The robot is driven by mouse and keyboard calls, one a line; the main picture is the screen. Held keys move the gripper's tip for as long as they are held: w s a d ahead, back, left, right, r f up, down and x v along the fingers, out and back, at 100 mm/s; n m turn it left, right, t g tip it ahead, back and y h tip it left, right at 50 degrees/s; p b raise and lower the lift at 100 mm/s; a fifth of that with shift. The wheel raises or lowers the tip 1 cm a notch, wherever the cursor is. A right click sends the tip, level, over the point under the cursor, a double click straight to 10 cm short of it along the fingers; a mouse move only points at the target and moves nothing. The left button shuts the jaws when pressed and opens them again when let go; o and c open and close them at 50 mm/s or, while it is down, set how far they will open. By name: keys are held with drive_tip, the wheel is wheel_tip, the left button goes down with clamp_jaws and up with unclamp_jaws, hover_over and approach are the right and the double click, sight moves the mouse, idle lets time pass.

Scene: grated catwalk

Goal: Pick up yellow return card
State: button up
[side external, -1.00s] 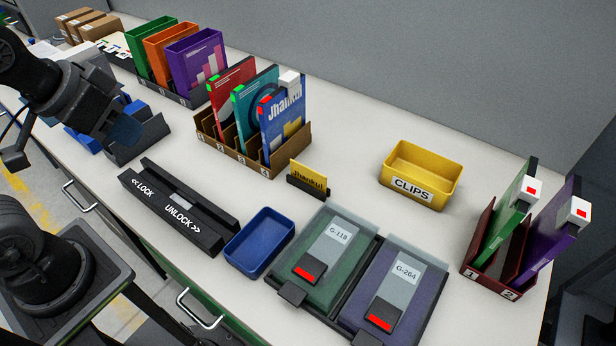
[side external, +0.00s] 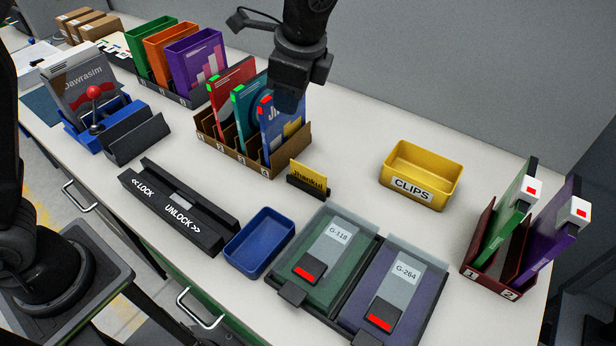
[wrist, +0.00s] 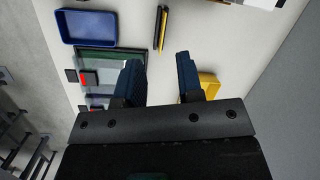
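The yellow card (side external: 308,174) stands upright in a small black holder (side external: 308,188) on the white table, in front of the file rack. In the wrist view the yellow card (wrist: 164,17) shows edge-on at the top, beyond and between the fingertips. My gripper (side external: 290,98) is up over the file rack, behind and above the card, partly covering the blue file. In the wrist view my gripper (wrist: 159,66) has its two fingers well apart with nothing between them.
A brown rack (side external: 272,166) with several upright files stands just behind the card. A blue tray (side external: 259,242) and two lidded cases with labels, one green (side external: 325,225), stand in front. A yellow CLIPS bin (side external: 421,175) is to the right, with clear table between.

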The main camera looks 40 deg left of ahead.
sight(309, 169)
drive_tip(key=w+d+f+m+y, duration=0.1)
drive_tip(key=w+d+f+m, duration=0.25)
drive_tip(key=d+f, duration=0.25)
drive_tip(key=shift+g, duration=0.3)
drive_tip(key=shift+s+x, duration=0.15)
drive_tip(key=shift+x, duration=2.2)
drive_tip(key=shift+s+x, duration=0.2)
drive_tip(key=shift+x, duration=2.15)
drive_tip(key=shift+s+x, duration=0.15)
drive_tip(key=shift+x, duration=2.2)
drive_tip(key=shift+d, duration=0.1)
drive_tip(key=shift+c, duration=0.4)
clamp_jaws()
